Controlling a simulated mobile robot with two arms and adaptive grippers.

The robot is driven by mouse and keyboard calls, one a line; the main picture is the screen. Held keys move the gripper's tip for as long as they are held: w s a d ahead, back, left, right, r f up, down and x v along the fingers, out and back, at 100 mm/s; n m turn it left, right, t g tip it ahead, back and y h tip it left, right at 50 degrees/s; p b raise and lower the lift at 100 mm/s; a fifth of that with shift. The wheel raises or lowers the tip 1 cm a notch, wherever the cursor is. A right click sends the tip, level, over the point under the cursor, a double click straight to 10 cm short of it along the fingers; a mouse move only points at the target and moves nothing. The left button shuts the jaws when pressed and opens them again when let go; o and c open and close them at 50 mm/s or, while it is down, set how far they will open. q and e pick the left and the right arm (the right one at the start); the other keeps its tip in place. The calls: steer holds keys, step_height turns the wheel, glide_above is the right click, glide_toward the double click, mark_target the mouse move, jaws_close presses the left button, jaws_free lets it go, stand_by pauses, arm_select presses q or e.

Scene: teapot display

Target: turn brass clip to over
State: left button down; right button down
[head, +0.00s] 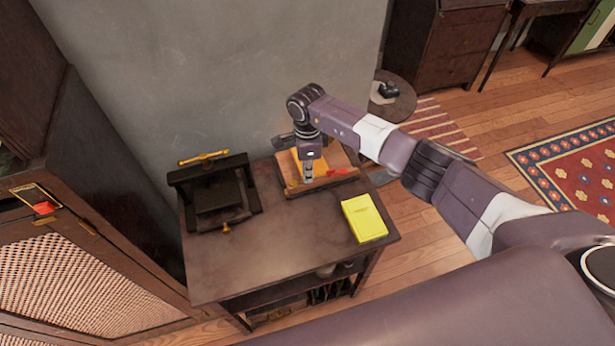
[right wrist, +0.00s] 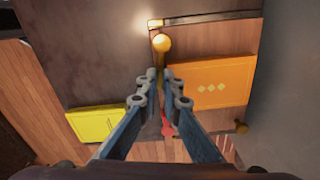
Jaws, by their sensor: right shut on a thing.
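The brass clip (right wrist: 162,44) shows in the right wrist view as a round brass knob with a short stem, below a dark bar on a wooden board. My right gripper (right wrist: 161,76) is shut on its stem, and the knob stands out past the fingertips. In the head view my right gripper (head: 308,178) points down over the wooden board (head: 292,190) at the table's back right, and hides the clip there. An orange card (right wrist: 212,84) with three pale diamonds lies on the board, beside the gripper. My left gripper is not in view.
A yellow booklet (head: 363,218) lies on the table (head: 270,250) in front of the board. A red piece (head: 340,172) shows at the board's right side. A black press (head: 215,190) with brass handles stands at the left. The table's front middle is clear.

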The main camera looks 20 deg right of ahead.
steer(key=m+b, duration=0.2)
steer(key=shift+f+m, duration=0.1)
steer(key=shift+m, duration=0.3)
steer(key=m+b, duration=0.1)
steer(key=m, duration=0.4)
steer(key=shift+b, duration=0.35)
steer(key=m, duration=0.4)
steer(key=shift+b, duration=0.4)
steer(key=shift+r+m, duration=0.2)
steer(key=shift+m, duration=1.8)
steer(key=shift+w, duration=0.1)
steer(key=c, duration=2.1)
jaws_free()
step_height(320, 180, up, 12)
steer(key=shift+f, duration=0.1)
